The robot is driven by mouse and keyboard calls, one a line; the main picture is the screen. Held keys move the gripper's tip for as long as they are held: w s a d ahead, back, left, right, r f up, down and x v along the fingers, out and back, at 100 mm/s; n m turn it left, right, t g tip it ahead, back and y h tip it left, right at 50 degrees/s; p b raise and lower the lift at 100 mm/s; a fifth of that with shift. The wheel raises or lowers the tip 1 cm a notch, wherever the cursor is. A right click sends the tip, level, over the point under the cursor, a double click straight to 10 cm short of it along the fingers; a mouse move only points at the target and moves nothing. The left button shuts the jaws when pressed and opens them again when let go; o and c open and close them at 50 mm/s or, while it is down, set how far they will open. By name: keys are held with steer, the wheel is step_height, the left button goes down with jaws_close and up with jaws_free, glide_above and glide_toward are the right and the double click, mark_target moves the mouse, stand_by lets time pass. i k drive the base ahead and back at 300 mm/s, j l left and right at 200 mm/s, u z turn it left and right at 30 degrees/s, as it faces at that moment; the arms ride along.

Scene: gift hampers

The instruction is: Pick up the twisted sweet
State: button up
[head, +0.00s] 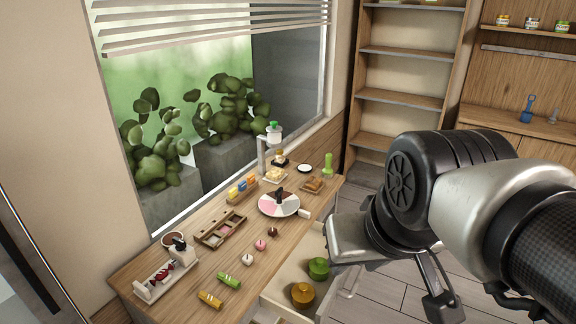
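I cannot tell for sure which item is the twisted sweet. A green wrapped piece (229,281) and an orange-yellow wrapped piece (210,299) lie on the near part of the wooden counter. Small white (248,259), pink (260,245) and dark (272,231) round pieces with stick-like tops lie in a row behind them. My gripper (440,303) seems to be the dark part hanging below my arm at the right, apart from the counter. Its fingers are too unclear to show whether it is open, and I see nothing held.
An open drawer (275,297) with a green pot and an orange pot juts out at the counter's front. A rack (146,292) with red items, a compartment tray (210,238) and a round sectioned plate (263,207) stand on the counter (192,268). Shelves (400,98) are behind.

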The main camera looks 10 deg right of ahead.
mark_target(161, 275)
steer(key=u, duration=1.05)
steer(key=z, duration=1.05)
steer(key=l+u, duration=0.1)
steer(key=u, duration=0.35)
steer(key=k+u, duration=0.1)
steer(key=u, duration=0.3)
steer(key=l+u, duration=0.1)
steer(key=u, duration=0.35)
steer(key=z, duration=0.3)
steer(key=i+j+z, duration=0.15)
steer(key=j+z, duration=0.3)
steer(key=i+j+z, duration=0.1)
steer(key=j+z, duration=0.5)
steer(key=j, duration=1)
steer(key=i, duration=0.05)
